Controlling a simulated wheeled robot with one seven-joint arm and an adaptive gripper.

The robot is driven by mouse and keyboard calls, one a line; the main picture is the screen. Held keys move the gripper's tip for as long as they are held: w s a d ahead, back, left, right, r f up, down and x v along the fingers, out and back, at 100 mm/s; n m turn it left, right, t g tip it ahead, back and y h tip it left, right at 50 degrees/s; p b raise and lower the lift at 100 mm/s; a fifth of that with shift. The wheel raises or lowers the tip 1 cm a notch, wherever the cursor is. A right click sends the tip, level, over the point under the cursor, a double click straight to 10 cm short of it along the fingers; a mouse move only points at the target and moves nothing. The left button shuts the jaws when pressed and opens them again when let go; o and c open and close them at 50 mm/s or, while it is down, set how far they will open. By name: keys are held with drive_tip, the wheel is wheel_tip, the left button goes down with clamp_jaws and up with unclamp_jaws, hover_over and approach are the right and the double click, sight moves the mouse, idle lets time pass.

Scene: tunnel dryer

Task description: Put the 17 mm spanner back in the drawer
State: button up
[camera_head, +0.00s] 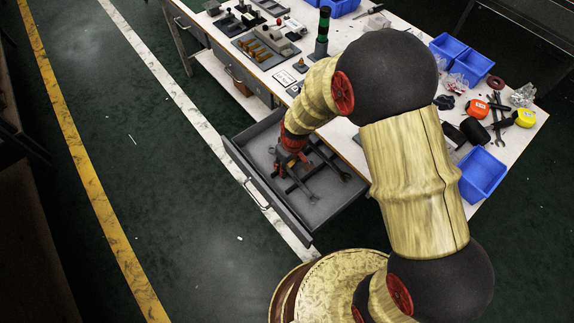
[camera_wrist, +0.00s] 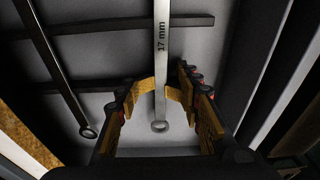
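The 17 mm spanner (camera_wrist: 161,45) is a long pale bar with "17 mm" on its shank and a small ring end in the wrist view. My gripper partly hides the tools in the head view.
Another darker spanner (camera_wrist: 60,75) lies to the left in the drawer. The bench (camera_head: 310,45) holds blue bins (camera_head: 483,172), tape measures (camera_head: 525,117) and a green-black signal tower (camera_head: 322,32). The floor left of the drawer is clear.

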drive_tip(key=shift+w+r+p, duration=0.1)
drive_tip(key=shift+r+p, duration=0.25)
drive_tip(key=shift+r, duration=0.2)
wheel_tip(320, 180, up, 12)
drive_tip(key=s+d+p, duration=0.1)
drive_tip(key=p, duration=0.3)
drive_tip(key=shift+s+r, duration=0.2)
wheel_tip(320, 180, up, 8)
drive_tip(key=m+t, duration=0.1)
hover_over(290, 171)
drive_tip(key=d, duration=0.3)
drive_tip(key=s+d+r+m+t, duration=0.1)
drive_tip(key=s+d+r+m, duration=0.15)
drive_tip(key=s+r, duration=0.4)
drive_tip(key=s+d+r+m+t, duration=0.1)
drive_tip(key=s+d+r, duration=0.25)
drive_tip(key=r, duration=0.55)
drive_tip(key=s+d+r+m+t+h, duration=0.1)
drive_tip(key=s+d+r, duration=0.3)
drive_tip(key=s, duration=0.4)
drive_tip(key=shift+s+d+r+m, duration=0.15)
drive_tip(key=shift+s+r+m, duration=0.1)
drive_tip(key=shift+m, duration=0.4)
